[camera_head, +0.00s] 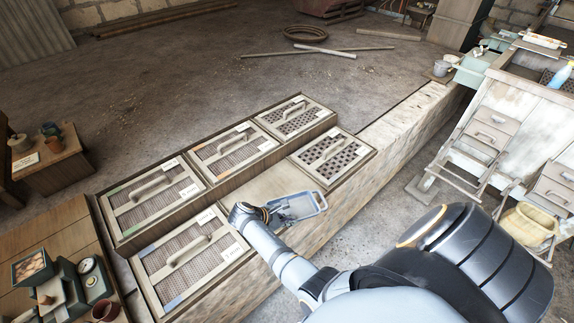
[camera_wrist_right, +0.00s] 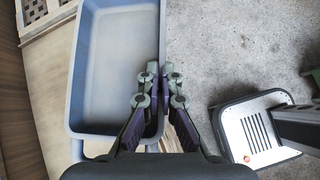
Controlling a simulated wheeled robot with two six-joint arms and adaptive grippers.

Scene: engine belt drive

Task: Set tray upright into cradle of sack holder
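The blue-grey tray (camera_head: 299,207) is a shallow rectangular box with raised walls and a handle-like loop at one end. In the right wrist view the tray (camera_wrist_right: 112,75) fills the left half, its empty inside facing the camera. My right gripper (camera_head: 268,214) is at the tray's near left end. In the wrist view its fingers (camera_wrist_right: 163,80) pinch the tray's right wall, one on each side. The tray is over the low bench's edge. Pale folding wooden frames (camera_head: 478,135) stand at the right; I cannot tell which part is the sack holder's cradle. My left gripper is not in view.
Several lidded crates with handles (camera_head: 155,195) line the low bench (camera_head: 392,130). Small goods and a scale (camera_head: 92,275) sit lower left. The concrete floor behind is mostly open.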

